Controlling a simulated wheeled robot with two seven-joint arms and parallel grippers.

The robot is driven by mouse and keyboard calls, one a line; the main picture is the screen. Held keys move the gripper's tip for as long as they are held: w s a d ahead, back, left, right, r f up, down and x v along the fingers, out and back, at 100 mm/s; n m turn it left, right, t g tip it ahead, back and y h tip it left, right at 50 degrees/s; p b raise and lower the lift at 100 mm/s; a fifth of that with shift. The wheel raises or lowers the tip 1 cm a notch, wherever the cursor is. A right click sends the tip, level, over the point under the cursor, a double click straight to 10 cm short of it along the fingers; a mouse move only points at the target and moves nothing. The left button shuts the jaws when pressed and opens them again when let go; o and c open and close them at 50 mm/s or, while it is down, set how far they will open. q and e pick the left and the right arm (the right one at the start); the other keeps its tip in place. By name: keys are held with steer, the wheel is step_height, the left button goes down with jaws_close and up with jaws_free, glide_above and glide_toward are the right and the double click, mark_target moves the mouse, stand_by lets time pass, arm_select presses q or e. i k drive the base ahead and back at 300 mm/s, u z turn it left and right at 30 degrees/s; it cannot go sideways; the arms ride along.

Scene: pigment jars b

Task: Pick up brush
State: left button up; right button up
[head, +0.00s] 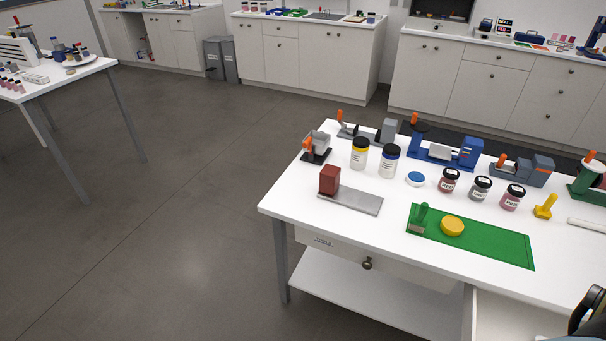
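A green-handled tool (421,214) with a pale block-like foot stands upright at the left end of a green mat (490,246) on the white table. It looks like a small hand brush, but its bristles are too small to make out for certain. A yellow-handled tool (545,207) stands behind the mat to the right. Neither gripper's fingers show; only a dark part of my arm is at the lower right corner.
Jars with red, grey and pink contents (481,188) and two taller white jars (389,161) stand behind the mat. A red block on a grey plate (350,201) is to the left. Clamped devices (447,150) line the back. A drawer at the lower right is open.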

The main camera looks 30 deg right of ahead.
mark_target(418, 223)
steer(key=z, duration=0.4)
steer(key=i, duration=1.15)
steer(key=z, duration=1.15)
steer(key=i, duration=0.25)
steer(key=z, duration=0.2)
